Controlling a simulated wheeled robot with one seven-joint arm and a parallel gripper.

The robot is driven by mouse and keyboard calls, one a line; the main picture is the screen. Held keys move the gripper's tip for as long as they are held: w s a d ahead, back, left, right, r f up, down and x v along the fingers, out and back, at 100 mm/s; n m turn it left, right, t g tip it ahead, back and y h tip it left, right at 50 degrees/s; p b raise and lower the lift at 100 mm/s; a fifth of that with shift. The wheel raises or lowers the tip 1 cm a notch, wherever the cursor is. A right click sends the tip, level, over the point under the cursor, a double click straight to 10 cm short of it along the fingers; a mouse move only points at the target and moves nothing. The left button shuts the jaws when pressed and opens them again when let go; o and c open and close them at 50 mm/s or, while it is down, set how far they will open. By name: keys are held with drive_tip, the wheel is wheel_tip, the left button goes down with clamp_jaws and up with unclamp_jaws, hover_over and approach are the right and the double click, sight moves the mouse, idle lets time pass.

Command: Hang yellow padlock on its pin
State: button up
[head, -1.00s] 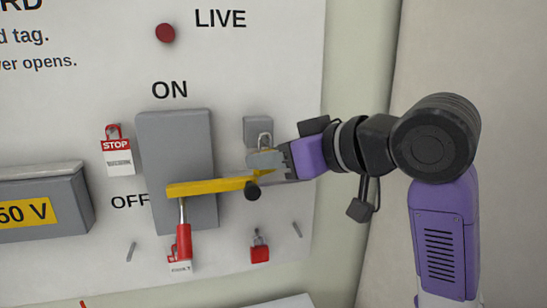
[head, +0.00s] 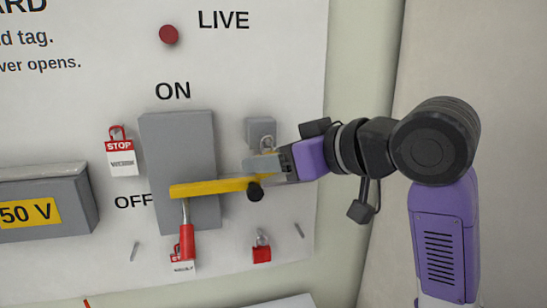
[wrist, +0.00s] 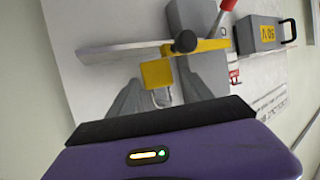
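The yellow padlock (wrist: 157,73) shows in the wrist view between my two grey fingers, which seem to press its sides. Its silver shackle points toward my palm there. In the head view the shackle (head: 268,144) stands up above my gripper (head: 266,166), whose fingers hide most of the yellow body. The padlock is just above the right end of the yellow lever bar (head: 212,187), beside its black knob (head: 255,191). Bare grey pins stick out of the board, one at lower right (head: 299,230) and one at lower left (head: 135,251). I cannot tell which is the padlock's.
A grey block (head: 261,128) is behind the shackle. A red padlock (head: 261,248) hangs below the knob. A STOP tag (head: 121,152) and a grey 50 V box (head: 40,200) are at left.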

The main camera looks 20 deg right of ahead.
drive_tip(key=shift+d, duration=0.15)
drive_tip(key=v, duration=0.8)
drive_tip(key=w+d+r+m+t+y, duration=0.1)
drive_tip(key=w+d+r+m+t, duration=0.2)
drive_tip(key=r+t, duration=0.4)
drive_tip(key=s+d+f+m+t+h, duration=0.1)
drive_tip(key=s+d+f+m+h, duration=0.15)
drive_tip(key=f, duration=0.35)
drive_tip(key=s+d+f+m+t+h, duration=0.1)
drive_tip(key=s+d+f+m+h, duration=0.1)
drive_tip(key=f+h, duration=0.35)
drive_tip(key=s+d+f+m+t+h, duration=0.1)
drive_tip(key=s+d+f+m+t, duration=0.1)
drive_tip(key=f, duration=0.5)
drive_tip(key=s+a+f+n+g, duration=0.1)
drive_tip(key=s+f+g, duration=0.3)
drive_tip(key=s+f, duration=0.9)
drive_tip(key=s+a+f+n+g+y, duration=0.1)
drive_tip(key=s+a+f+g, duration=0.3)
drive_tip(key=s+f, duration=1)
drive_tip(key=s+n+b, duration=0.1)
drive_tip(key=s, duration=0.4)
drive_tip(key=shift+s+a, duration=0.25)
drive_tip(key=shift+a, duration=0.05)
